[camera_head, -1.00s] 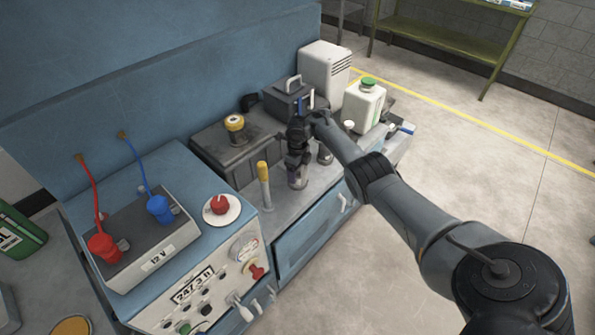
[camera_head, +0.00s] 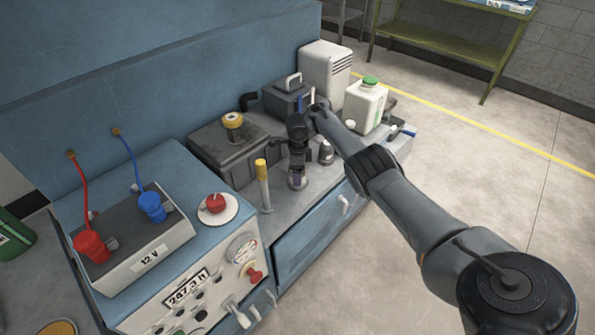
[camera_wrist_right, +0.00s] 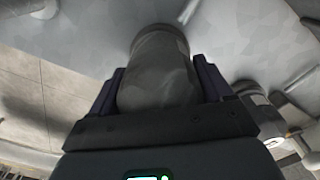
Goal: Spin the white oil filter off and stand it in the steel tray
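My right gripper (camera_head: 298,171) points down at the bench, its fingers on either side of an upright cylinder (camera_head: 298,182). In the right wrist view the cylinder (camera_wrist_right: 160,72) looks grey in shadow and fills the space between the two purple-edged fingers, which seem to press on it. It appears to be the oil filter, though its white colour is not clear. A second short pale cylinder (camera_head: 326,152) stands just right of the gripper. I cannot make out the steel tray for certain. My left gripper is not in view.
A post with a yellow top (camera_head: 262,182) stands close left of the gripper. A grey box with a yellow cap (camera_head: 232,122) and a dark box with a handle (camera_head: 288,98) are behind. A white jug with green cap (camera_head: 365,104) stands right. The control panel (camera_head: 190,290) is in front.

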